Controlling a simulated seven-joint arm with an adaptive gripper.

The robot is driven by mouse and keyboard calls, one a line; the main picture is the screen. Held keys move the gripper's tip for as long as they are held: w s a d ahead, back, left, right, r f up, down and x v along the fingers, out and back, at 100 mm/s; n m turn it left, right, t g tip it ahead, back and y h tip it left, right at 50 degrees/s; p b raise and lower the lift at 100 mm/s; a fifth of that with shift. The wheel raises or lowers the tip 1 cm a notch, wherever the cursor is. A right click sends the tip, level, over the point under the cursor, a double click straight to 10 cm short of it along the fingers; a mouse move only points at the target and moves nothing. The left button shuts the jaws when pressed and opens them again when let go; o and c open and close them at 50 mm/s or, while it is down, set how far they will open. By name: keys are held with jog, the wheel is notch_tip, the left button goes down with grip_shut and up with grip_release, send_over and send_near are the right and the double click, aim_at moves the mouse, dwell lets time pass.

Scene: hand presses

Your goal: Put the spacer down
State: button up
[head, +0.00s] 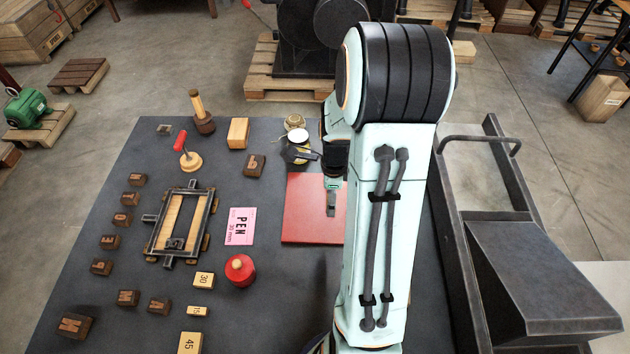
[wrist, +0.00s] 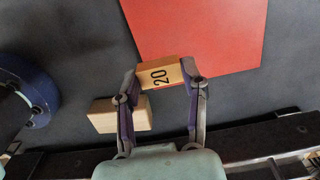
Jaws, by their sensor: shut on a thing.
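My gripper (wrist: 161,80) is shut on a small wooden spacer (wrist: 159,72) marked 20, holding it between the fingertips in the wrist view. There the spacer's far edge overlaps the near edge of the red mat (wrist: 200,30). I cannot tell whether the spacer touches the surface below. In the head view my gripper (head: 331,196) points down over the red mat (head: 300,225), right of the pink card (head: 240,226). The spacer is not clearly visible there. Other spacers marked 30 (head: 203,280), 15 (head: 197,310) and 45 (head: 189,343) lie on the dark table.
A metal frame with wood inside (head: 178,226) sits left of the card, with letter blocks (head: 123,219) around it. A red-topped round pot (head: 239,268) stands below the card. Tins (head: 297,148) stand behind the mat. In the wrist view a plain block (wrist: 105,118) shows by the left finger.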

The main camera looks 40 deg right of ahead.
jog(key=w+d+f, duration=0.1)
jog(key=f, duration=0.1)
jog(key=w+d+f, duration=0.1)
jog(key=w+f, duration=0.1)
jog(key=w+d+f, duration=0.1)
jog(key=f, duration=0.1)
jog(key=shift+w+d, duration=0.15)
jog(key=shift+d, duration=0.15)
jog(key=shift+w+d+f, duration=0.15)
jog(key=shift+f, duration=1.6)
jog(key=o, duration=0.7)
jog(key=shift+f, duration=0.15)
